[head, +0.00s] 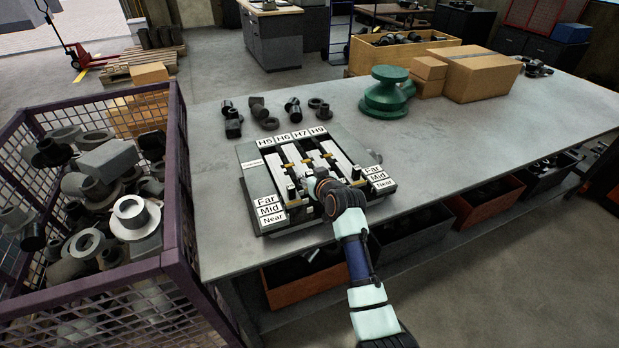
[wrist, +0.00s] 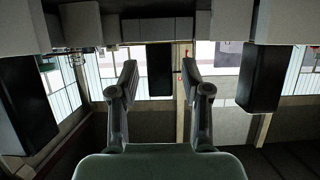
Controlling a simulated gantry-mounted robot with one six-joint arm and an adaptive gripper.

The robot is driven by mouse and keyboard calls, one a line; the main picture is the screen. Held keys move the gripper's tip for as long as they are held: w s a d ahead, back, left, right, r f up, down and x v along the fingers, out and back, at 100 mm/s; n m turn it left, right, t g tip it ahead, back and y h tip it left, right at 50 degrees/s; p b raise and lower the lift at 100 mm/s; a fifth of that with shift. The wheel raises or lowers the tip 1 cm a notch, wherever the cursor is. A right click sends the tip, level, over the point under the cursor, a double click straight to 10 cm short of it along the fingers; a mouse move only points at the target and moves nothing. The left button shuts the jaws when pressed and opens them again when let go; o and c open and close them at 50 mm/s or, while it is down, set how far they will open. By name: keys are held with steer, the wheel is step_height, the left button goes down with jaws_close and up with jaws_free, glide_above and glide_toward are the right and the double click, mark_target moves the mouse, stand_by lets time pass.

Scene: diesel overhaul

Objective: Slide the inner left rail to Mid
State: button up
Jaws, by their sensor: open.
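The rail fixture (head: 248,155) lies on the bench, with tags H5, H6, H7 and H9 along its far edge and Far, Mid and Near plates on both sides. Its pale rails run from far to near, with small yellow marks between them. My gripper (head: 311,183) is over the near middle part of the fixture and hides part of the inner rails. Which mark the inner left rail stands at cannot be told. In the wrist view my gripper (wrist: 158,69) is open. A black block (wrist: 159,82) shows between its fingers; whether they touch it is unclear.
A purple mesh crate (head: 178,235) full of metal parts stands left of the bench. Loose dark fittings (head: 258,112) lie behind the fixture. A green flanged part (head: 387,95) and cardboard boxes (head: 482,75) stand farther back. The bench (head: 480,135) is clear to the right.

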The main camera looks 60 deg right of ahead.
steer(key=shift+c, duration=0.2)
jaws_close()
steer(key=shift+r, duration=0.15)
steer(key=s+a+p, duration=0.2)
steer(key=shift+s+a, duration=0.25)
steer(key=shift+s, duration=0.15)
steer(key=shift+f, duration=0.2)
steer(key=shift+w+d, duration=0.1)
steer(key=shift+o, duration=0.2)
jaws_free()
